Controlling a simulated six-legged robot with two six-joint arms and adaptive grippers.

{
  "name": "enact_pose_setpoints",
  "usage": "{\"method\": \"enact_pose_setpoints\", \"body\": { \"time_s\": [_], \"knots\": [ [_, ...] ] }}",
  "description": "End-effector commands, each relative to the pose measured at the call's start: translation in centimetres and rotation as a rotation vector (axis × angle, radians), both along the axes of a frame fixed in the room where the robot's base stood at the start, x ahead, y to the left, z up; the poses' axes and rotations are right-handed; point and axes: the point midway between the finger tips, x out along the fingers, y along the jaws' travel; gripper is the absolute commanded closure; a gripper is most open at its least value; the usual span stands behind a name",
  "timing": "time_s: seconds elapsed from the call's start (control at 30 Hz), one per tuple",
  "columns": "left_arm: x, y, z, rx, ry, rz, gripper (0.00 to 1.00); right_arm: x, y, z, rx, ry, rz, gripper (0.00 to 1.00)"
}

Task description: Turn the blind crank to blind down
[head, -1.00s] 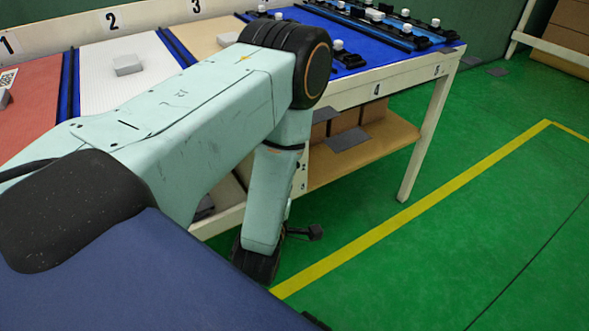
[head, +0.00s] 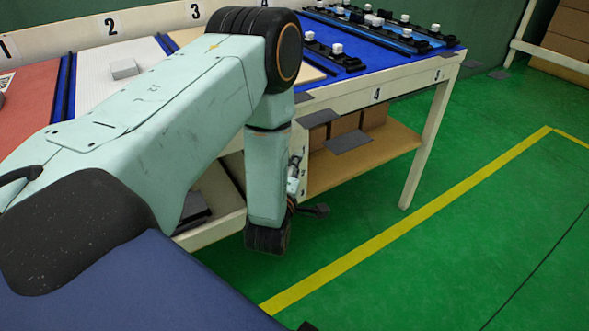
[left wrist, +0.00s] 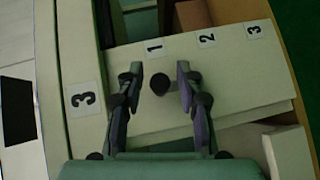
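A dark round knob (left wrist: 160,84), which looks like the blind crank's handle, stands out from a white panel (left wrist: 235,70) marked 1, 2 and 3 in the left wrist view. My left gripper (left wrist: 159,78) is open, its two fingers apart on either side of the knob in that view. Gaps show between the knob and both fingers; I cannot tell the depth between them. In the head view my left arm bends down beside the table's end, and its wrist hides most of the gripper and the crank. A dark tip (head: 318,210) pokes out right of the wrist. My right gripper is not in view.
The table (head: 335,98) carries coloured bays, with rails and white knobs on the blue one. A lower shelf (head: 365,160) holds boxes and juts right of my wrist. Green floor with a yellow line (head: 420,212) is clear to the right.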

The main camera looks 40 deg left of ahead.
Motion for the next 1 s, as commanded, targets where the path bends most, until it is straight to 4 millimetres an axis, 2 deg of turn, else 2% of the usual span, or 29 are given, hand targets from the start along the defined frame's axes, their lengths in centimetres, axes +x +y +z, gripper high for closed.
{"method": "enact_pose_setpoints", "body": {
  "time_s": [0.03,0.4,0.77,1.0],
  "knots": [
    [0.0,0.0,0.0,0.0,0.0,0.0,0.71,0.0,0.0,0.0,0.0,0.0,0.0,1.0],
    [0.0,0.0,0.0,0.0,0.0,0.0,1.0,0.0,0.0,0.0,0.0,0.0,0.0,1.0],
    [0.1,-0.1,0.1,0.009,0.022,0.0,1.0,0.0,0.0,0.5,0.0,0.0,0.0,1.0],
    [0.6,-0.3,0.4,0.056,0.134,-0.002,1.0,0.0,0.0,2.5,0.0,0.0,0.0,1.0]
  ]
}}
